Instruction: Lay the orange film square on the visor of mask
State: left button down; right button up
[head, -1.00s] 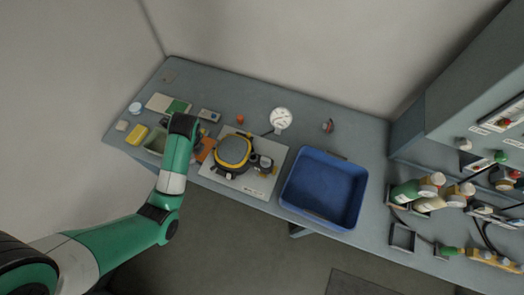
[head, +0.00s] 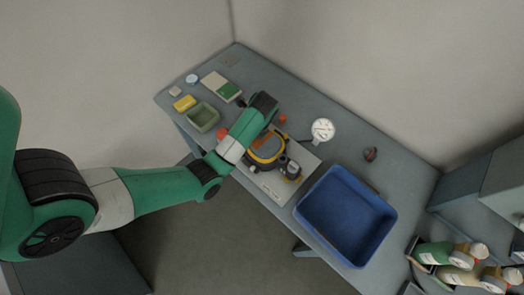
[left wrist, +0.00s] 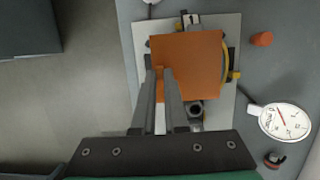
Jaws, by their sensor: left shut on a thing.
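In the left wrist view my left gripper (left wrist: 163,75) is shut on the near left part of the orange film square (left wrist: 192,58). The film looks flat and covers most of the mask (left wrist: 231,76), whose dark and yellow rim shows at its right. In the head view the mask (head: 267,157) sits on the pale board, with its visor side up and partly hidden by my left arm and a bit of orange film. I cannot tell whether the film touches the visor. My right gripper is not in view.
The pale board (head: 277,186) lies under the mask. A blue bin (head: 345,215) stands to its right. A round white gauge (head: 322,130) and a small orange cap (head: 282,118) lie behind it. A green tray (head: 202,117) and a yellow sponge (head: 185,103) are at the left.

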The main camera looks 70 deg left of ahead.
aim_at(258, 141)
pick_arm(q)
jog(key=f+b, duration=0.1)
jog(key=w+f+b, duration=0.1)
jog(key=f, duration=0.1)
jog(key=w+f+b, duration=0.1)
jog(key=shift+w+f, duration=0.1)
jog(key=shift+f, duration=0.05)
jog(key=shift+w+f+b, duration=0.15)
jog(key=shift+w+b, duration=0.25)
jog(key=shift+b, duration=0.15)
jog(key=shift+w, duration=0.15)
jog(key=shift+d+f, duration=0.1)
jog(key=shift+f, duration=0.05)
jog(key=shift+w+f+b, duration=0.2)
jog(key=shift+f+b, duration=0.85)
jog(key=shift+f, duration=0.5)
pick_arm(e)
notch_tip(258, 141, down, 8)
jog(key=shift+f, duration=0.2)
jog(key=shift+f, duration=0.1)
pick_arm(q)
jog(key=shift+f, duration=0.2)
jog(key=c, duration=0.9)
grip_release()
jog(key=shift+c, duration=0.2)
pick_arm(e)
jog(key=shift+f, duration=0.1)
